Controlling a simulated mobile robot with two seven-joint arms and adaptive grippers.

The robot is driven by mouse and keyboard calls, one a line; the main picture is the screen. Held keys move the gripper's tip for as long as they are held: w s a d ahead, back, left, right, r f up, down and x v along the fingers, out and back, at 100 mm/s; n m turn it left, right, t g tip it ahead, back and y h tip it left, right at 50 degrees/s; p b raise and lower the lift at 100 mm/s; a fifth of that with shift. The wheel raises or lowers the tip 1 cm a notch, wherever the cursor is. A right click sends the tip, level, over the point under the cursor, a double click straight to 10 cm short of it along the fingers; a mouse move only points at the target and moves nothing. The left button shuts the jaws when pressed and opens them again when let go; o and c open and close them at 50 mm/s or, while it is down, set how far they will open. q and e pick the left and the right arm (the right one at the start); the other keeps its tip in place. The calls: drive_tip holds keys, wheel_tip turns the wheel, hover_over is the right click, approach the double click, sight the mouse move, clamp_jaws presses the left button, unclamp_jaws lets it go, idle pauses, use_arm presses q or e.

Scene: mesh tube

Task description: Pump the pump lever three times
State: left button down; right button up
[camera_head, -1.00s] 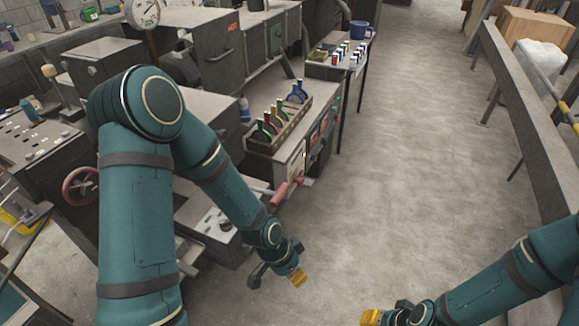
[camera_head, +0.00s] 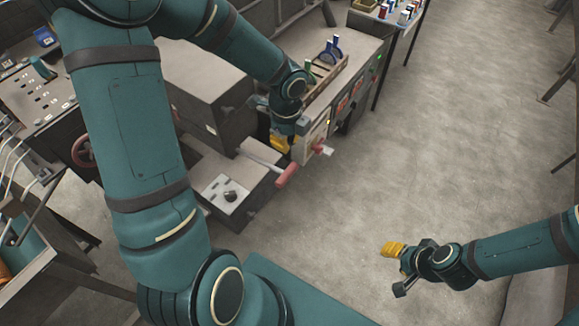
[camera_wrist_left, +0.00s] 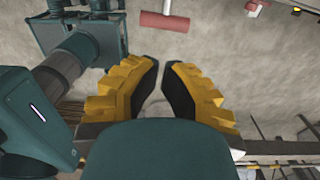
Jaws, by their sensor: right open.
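The likely pump lever is a metal rod with a red grip (camera_head: 287,175), sticking out from the low front of the grey machine. In the left wrist view a red bar (camera_wrist_left: 165,22) on a grey rod lies beyond the fingers; I cannot tell for sure that it is the same grip. My left gripper (camera_head: 282,142) is above the lever, apart from the grip. Its yellow, dark-padded fingers (camera_wrist_left: 161,72) nearly meet at the tips, with nothing seen between them. My right gripper (camera_head: 398,268) is open and empty over bare floor.
A second, smaller red handle (camera_head: 322,150) sticks out just right of the left gripper. A low grey box with a dark knob (camera_head: 230,195) lies left of the lever. A rack of tools (camera_head: 325,75) stands behind. The floor (camera_head: 400,180) to the right is clear.

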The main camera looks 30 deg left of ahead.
sight(287, 175)
use_arm(q)
drive_tip(key=shift+f, duration=0.1)
wheel_tip(287, 175, down, 14)
drive_tip(key=shift+r+b, duration=0.1)
drive_tip(key=shift+b, duration=0.95)
use_arm(e)
wheel_tip(287, 175, down, 2)
drive_tip(key=shift+f, duration=0.1)
